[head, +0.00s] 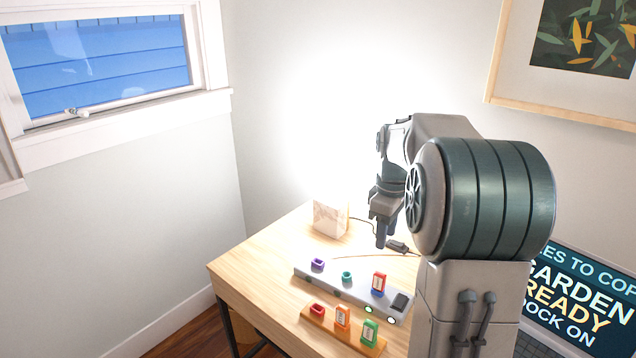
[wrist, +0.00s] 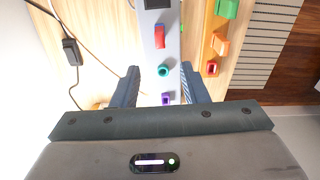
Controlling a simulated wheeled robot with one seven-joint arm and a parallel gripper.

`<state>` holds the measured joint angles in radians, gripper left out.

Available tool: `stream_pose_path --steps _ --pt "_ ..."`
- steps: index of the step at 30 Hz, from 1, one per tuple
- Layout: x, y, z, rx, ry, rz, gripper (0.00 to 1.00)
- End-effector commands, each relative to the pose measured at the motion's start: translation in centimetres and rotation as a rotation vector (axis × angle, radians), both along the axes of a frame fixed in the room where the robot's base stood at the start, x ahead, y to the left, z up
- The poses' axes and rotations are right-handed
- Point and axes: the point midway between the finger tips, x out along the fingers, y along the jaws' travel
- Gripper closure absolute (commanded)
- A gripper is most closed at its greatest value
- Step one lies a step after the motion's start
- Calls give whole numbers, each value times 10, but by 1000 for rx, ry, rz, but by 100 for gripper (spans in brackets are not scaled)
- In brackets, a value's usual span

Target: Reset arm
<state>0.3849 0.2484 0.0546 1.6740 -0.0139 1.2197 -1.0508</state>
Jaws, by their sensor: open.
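My gripper (head: 381,233) hangs above the wooden desk (head: 262,262), beyond the grey strip, with its fingers pointing down. In the wrist view its two dark fingers (wrist: 160,85) are spread apart with nothing held between them. The grey strip (head: 330,285) on the desk carries a purple piece (head: 317,264), a teal piece (head: 347,277) and a red piece with a pale label (head: 379,283). The purple piece (wrist: 166,99) and teal piece (wrist: 163,70) appear between the fingers in the wrist view, below them. My arm hides part of the desk.
A wooden strip (head: 328,324) in front holds a red piece (head: 318,310), an orange piece (head: 342,317) and a green piece (head: 369,332). A pale lit box (head: 330,218) stands at the back. A dark cable runs near a black plug (wrist: 71,51). A laptop screen (head: 585,295) is at right.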

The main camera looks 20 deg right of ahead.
Motion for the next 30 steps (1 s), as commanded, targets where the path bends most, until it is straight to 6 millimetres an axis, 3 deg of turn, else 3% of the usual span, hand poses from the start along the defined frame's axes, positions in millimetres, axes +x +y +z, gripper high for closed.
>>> stream_pose_path --steps 4,8,18,30 --pt "-6 9 7 -5 -8 -21 60" --pt "-23 31 20 -14 -32 -89 60" --pt "-99 100 46 -10 -129 -362 60" --pt "-190 149 40 62 -221 -661 60"
